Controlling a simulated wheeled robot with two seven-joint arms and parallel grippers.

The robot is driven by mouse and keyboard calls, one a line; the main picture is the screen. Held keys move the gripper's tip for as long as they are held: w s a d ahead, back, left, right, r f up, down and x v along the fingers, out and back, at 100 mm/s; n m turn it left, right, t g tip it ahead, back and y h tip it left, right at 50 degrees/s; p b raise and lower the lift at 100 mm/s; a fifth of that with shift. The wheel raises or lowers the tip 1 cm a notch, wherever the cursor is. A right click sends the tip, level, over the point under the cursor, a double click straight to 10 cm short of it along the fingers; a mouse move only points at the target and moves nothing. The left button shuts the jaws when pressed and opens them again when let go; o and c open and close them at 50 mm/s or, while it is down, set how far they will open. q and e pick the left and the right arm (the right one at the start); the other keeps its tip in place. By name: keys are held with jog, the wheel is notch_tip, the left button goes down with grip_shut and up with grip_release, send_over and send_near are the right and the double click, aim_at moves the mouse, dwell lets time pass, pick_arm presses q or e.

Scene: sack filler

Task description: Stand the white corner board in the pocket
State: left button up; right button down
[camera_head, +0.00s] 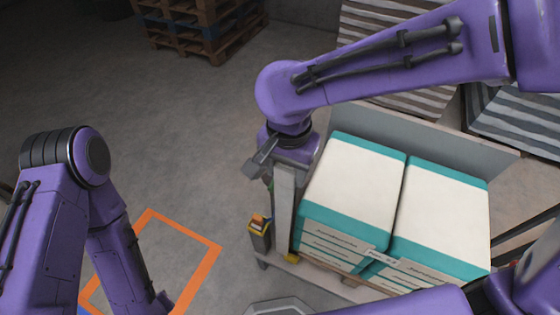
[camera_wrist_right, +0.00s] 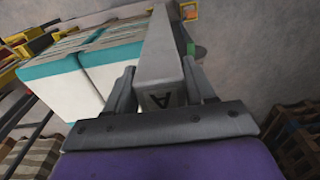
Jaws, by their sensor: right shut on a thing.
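The white corner board (camera_head: 284,215) hangs upright from my right gripper (camera_head: 279,166), beside the left front corner of the stacked sacks. My right gripper is shut on its upper end. In the right wrist view the board (camera_wrist_right: 164,45) runs away from between the fingers (camera_wrist_right: 161,88), with a letter A on its near end. A small yellow piece (camera_head: 291,258), perhaps the pocket, shows at the board's foot on the pallet edge. I cannot tell whether the foot is inside it. My left gripper is outside the view.
White and teal sacks (camera_head: 352,185) stand in two stacks against a grey panel (camera_head: 450,145). A yellow and black post (camera_head: 259,231) stands just left of the board. An orange floor outline (camera_head: 190,236) lies left. Wooden pallets (camera_head: 205,30) stand at the back.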

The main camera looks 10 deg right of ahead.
jog(key=w, duration=0.1)
jog(key=w+f, duration=0.1)
jog(key=w, duration=0.1)
jog(key=shift+w+a+f+g, duration=0.1)
jog(key=shift+w+a+g, duration=0.05)
jog(key=shift+w+g, duration=0.15)
jog(key=shift+s+d, duration=0.1)
jog(key=shift+d, duration=0.2)
jog(key=shift+s+d+r+p, duration=0.25)
jog(key=shift+s+d+p, duration=0.1)
jog(key=shift+s+d, duration=0.4)
jog(key=shift+d, duration=0.35)
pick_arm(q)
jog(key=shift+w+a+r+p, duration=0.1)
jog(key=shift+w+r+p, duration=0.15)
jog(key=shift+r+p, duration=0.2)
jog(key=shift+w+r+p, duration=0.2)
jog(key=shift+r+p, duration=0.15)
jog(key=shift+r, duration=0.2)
pick_arm(e)
jog(key=shift+w+d+f, duration=0.7)
jog(key=shift+d+f, duration=0.05)
jog(key=shift+d, duration=0.1)
